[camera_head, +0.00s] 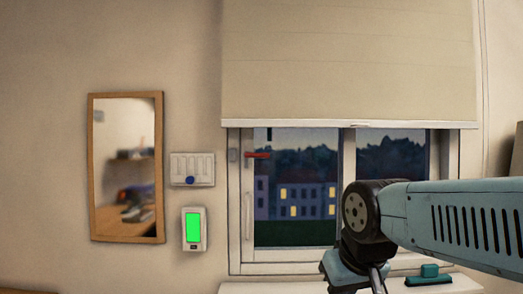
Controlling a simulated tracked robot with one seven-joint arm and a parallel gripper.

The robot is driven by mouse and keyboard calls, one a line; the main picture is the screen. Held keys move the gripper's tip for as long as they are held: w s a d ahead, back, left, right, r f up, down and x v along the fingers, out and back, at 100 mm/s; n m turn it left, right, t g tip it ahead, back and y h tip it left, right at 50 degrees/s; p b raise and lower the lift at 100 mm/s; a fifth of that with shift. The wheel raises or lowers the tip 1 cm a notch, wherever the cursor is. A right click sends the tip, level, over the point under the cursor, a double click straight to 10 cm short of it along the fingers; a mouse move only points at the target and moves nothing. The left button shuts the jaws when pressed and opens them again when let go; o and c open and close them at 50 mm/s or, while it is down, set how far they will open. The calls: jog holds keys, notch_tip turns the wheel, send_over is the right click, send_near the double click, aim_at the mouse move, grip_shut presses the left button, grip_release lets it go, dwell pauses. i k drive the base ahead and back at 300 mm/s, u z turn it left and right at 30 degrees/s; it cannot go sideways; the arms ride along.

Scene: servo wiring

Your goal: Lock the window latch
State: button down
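The window (344,200) is in the wall at the centre right, with a white frame and two panes. The latch is a small red handle (257,155) at the upper left of the left sash, just under the blind. It lies about level, pointing right from the frame. A small grey piece (233,155) sits on the frame to its left. My arm comes in from the right, in front of the right pane, and bends down out of the picture. My gripper is outside the picture, so its fingers and anything in them are hidden.
A beige blind (348,60) covers the window's upper part. Left of it are a white switch panel (192,170), a device with a green screen (194,229) and a mirror (125,168). A teal object (429,276) lies on the white sill (270,287).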

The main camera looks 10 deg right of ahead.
aim_at(247, 155)
jog(key=k, duration=0.45)
jog(key=u, duration=0.9)
jog(key=k, duration=0.8)
jog(key=z, duration=0.9)
jog(key=i, duration=1.05)
